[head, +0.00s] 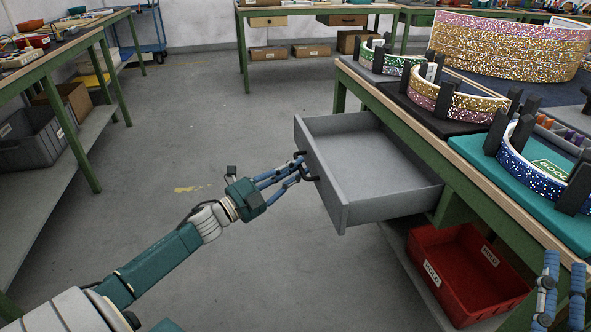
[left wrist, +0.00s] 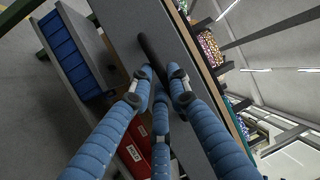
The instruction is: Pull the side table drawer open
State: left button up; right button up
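The grey side table drawer (head: 378,205) stands well out from under the green-framed table (head: 455,160) at the right in the head view. Its inside is empty where I can see it. My left gripper (head: 298,168) is at the dark handle on the drawer's front (head: 322,180). In the left wrist view the dark handle (left wrist: 152,54) runs in between the blue fingers of my left gripper (left wrist: 162,78), which are closed around it. Part of the handle is hidden by the fingers. My right gripper (head: 562,285) shows at the lower right corner, fingers apart and empty.
A red bin (head: 465,268) sits on the shelf below the drawer. Glitter arcs in stands (head: 455,102) and a teal board (head: 505,180) lie on the tabletop. Another bench (head: 62,58) stands at the left. The grey floor between is clear.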

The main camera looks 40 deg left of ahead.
pick_arm(q)
jog(key=o, duration=0.3)
jog(key=v, duration=1.2)
dwell(0.3)
